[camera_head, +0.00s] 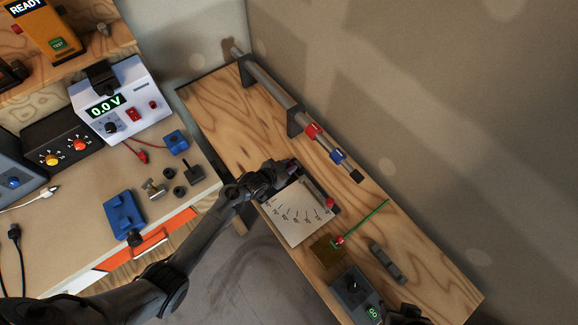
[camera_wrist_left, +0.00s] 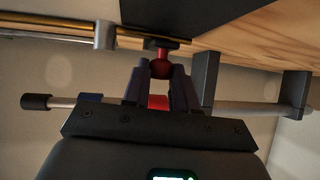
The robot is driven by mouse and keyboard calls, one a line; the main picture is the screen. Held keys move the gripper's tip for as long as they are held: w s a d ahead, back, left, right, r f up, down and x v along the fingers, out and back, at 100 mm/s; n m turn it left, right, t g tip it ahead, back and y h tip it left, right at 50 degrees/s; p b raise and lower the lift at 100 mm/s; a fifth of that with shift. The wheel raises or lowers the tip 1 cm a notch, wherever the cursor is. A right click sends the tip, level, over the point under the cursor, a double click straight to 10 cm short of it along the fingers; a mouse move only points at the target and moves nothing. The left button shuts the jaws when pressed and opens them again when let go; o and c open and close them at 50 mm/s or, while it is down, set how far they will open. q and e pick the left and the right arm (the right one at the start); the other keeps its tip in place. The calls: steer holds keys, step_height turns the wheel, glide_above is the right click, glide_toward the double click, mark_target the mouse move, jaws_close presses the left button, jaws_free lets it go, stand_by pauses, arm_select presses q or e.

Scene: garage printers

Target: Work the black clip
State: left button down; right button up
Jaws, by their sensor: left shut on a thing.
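My left gripper (camera_head: 292,168) is over the wooden bench, at the upper edge of a white dial plate (camera_head: 292,212). I cannot tell for certain which thing is the black clip. A black piece (camera_head: 357,176) caps the end of the grey rod, beside a blue block (camera_head: 338,156) and a red block (camera_head: 314,130); this cap also shows in the left wrist view (camera_wrist_left: 36,102), apart from the fingers.
The grey rod (camera_head: 273,89) runs along the bench on dark brackets. A red knob (camera_head: 330,203), a green stick (camera_head: 365,221) and a grey meter (camera_head: 353,290) are near the dial. On the left table stand a power supply (camera_head: 130,100) and a blue vise (camera_head: 124,213).

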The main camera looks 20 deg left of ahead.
arm_select(q)
steer(key=shift+s+a+f, duration=0.1)
steer(key=shift+f, duration=0.05)
stand_by(0.3)
steer(key=c, duration=0.9)
jaws_free()
steer(key=v, duration=0.9)
steer(key=shift+p, duration=0.4)
steer(key=shift+v, duration=0.9)
steer(key=shift+f, duration=0.1)
